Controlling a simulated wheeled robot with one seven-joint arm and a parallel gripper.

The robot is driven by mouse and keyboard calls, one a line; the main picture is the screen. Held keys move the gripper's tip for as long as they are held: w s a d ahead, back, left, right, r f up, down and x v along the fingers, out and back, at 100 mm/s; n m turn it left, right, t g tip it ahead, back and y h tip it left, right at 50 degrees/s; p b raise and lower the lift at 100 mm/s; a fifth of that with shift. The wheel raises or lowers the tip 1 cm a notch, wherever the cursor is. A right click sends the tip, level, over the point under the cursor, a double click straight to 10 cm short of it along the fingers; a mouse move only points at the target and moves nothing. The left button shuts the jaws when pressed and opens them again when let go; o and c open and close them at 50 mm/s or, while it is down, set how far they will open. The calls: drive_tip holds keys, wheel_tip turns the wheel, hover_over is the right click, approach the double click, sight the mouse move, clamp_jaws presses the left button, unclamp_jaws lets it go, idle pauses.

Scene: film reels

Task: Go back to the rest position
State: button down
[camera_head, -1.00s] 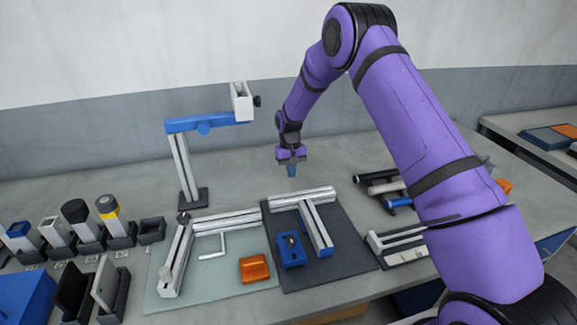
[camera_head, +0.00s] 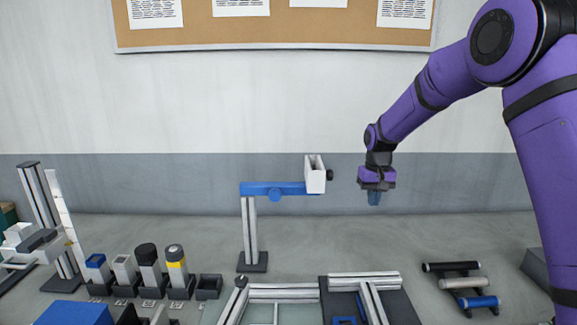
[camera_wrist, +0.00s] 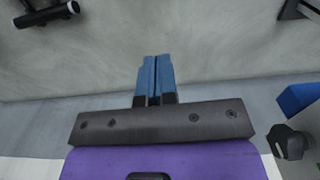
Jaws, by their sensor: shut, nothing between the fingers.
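My gripper (camera_head: 375,198) is above the rear of the bench, to the right of the stand with the blue arm, and points down. Its blue fingers are together with nothing between them, as the wrist view (camera_wrist: 155,80) also shows. My purple arm reaches in from the right side of the head view.
A stand with a blue crossarm (camera_head: 275,189) and white box end (camera_head: 315,174) rises left of my gripper. Rollers (camera_head: 460,284) lie at right. Several bottles and blocks (camera_head: 148,262) stand in holders at left. The bench between stand and rollers looks clear at the back.

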drive_tip(key=s+d+r+t, duration=0.1)
drive_tip(key=s+d+r, duration=0.1)
drive_tip(key=s+r, duration=0.75)
drive_tip(key=s+d+r+t, duration=0.2)
drive_tip(key=s+r, duration=0.7)
drive_tip(key=s, duration=0.2)
drive_tip(key=s+d+t, duration=0.1)
drive_tip(key=s+t, duration=0.1)
drive_tip(key=s, duration=2)
drive_tip(key=shift+s+d+f+t, duration=0.2)
drive_tip(key=shift+d+f+t, duration=0.05)
drive_tip(key=shift+d+t, duration=0.05)
